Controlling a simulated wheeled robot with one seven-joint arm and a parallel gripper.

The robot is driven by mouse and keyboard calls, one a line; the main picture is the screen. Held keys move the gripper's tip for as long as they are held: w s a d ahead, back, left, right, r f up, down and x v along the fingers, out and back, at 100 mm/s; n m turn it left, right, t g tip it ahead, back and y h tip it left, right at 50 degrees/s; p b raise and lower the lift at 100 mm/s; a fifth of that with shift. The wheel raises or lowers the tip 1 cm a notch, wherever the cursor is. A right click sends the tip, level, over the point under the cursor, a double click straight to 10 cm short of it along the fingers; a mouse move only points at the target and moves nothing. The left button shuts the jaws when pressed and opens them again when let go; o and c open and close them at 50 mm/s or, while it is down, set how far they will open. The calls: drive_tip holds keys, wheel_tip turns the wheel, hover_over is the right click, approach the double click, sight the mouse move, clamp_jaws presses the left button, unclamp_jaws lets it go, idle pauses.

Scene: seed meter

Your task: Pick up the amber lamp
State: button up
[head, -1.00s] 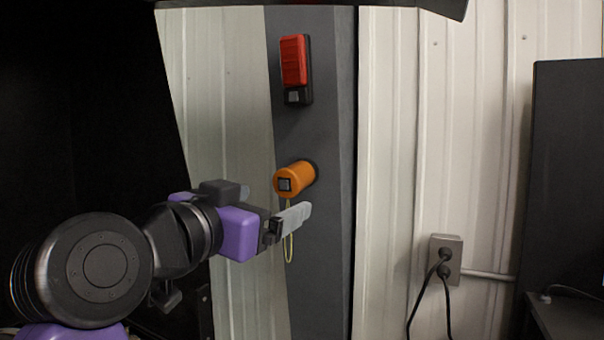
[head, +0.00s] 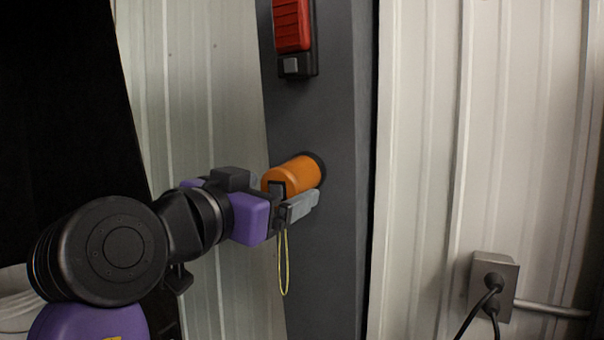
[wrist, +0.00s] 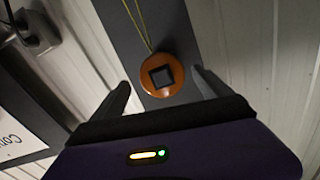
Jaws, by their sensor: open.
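The amber lamp (head: 296,174) is an orange cylinder that sticks out sideways from a dark grey post, with a yellow cord loop hanging below it. In the wrist view its round end (wrist: 162,75) with a dark square faces me, between and a little beyond the fingertips. My gripper (head: 302,204) is at the lamp's near end in the head view, and one finger overlaps its lower edge. In the wrist view my gripper (wrist: 160,85) is open, with a finger on each side of the lamp and gaps between. I cannot tell whether a finger touches it.
A red lamp-like thing (head: 292,28) in a black holder is on the post (head: 335,120) above. A grey outlet box (head: 494,287) with black plugs and cables is on the corrugated wall at right.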

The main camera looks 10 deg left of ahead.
sight(305, 171)
drive_tip(key=x, duration=0.2)
drive_tip(key=p+x, duration=0.1)
drive_tip(key=x, duration=0.1)
drive_tip(key=p+x, duration=0.1)
drive_tip(key=x, duration=0.1)
drive_tip(key=shift+w+a+r, duration=0.1)
drive_tip(key=shift+w+r, duration=0.05)
drive_tip(key=shift+r, duration=0.15)
drive_tip(key=shift+w+f+p, duration=0.15)
drive_tip(key=shift+w+p, duration=0.2)
drive_tip(key=shift+w, duration=0.15)
drive_tip(key=c, duration=1.6)
